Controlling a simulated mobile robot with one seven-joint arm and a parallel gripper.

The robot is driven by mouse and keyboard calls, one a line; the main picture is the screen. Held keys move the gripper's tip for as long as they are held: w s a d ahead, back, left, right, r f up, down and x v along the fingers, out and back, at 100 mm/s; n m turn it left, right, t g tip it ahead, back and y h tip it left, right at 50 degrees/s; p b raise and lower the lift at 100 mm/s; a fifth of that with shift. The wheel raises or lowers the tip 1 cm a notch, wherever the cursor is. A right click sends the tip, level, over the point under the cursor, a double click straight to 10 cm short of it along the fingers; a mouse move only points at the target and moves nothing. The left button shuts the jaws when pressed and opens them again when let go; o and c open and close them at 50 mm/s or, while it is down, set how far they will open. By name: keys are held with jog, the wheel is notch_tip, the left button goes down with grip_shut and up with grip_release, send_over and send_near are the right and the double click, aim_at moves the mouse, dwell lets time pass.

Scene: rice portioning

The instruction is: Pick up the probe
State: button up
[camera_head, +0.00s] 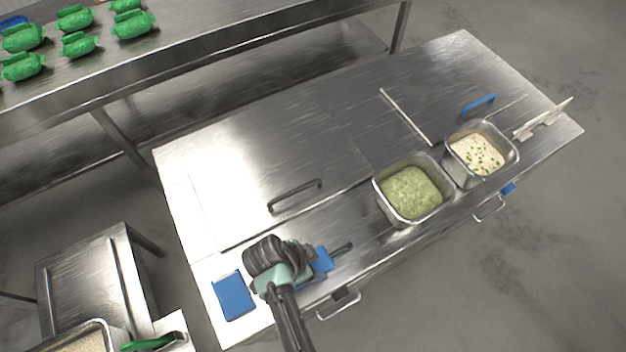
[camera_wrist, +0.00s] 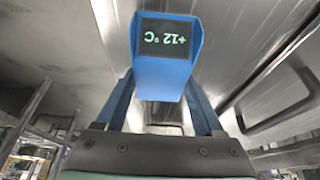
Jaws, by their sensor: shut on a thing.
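The probe (camera_wrist: 166,70) is a blue unit with a dark display reading +12 °C, upside down in the wrist view. My gripper (camera_wrist: 160,92) is shut on it, with one blue finger at each side of its body. In the head view my gripper (camera_head: 318,265) is over the front left part of the steel counter, and a blue part (camera_head: 323,259) shows at its far end. I cannot tell there whether that part is the probe or a finger. The probe's tip is hidden.
The steel counter (camera_head: 240,150) holds a pan of green food (camera_head: 411,192) and a pan of pale food (camera_head: 476,154) at right. A flat blue item (camera_head: 233,295) lies left of my gripper. A raised lid handle (camera_head: 295,195) stands beyond it.

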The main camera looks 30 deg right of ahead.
aim_at(313, 264)
jog(key=c, duration=0.3)
jog(key=shift+r, duration=0.15)
notch_tip(313, 264, up, 16)
jog(key=p, duration=0.5)
dwell(0.4)
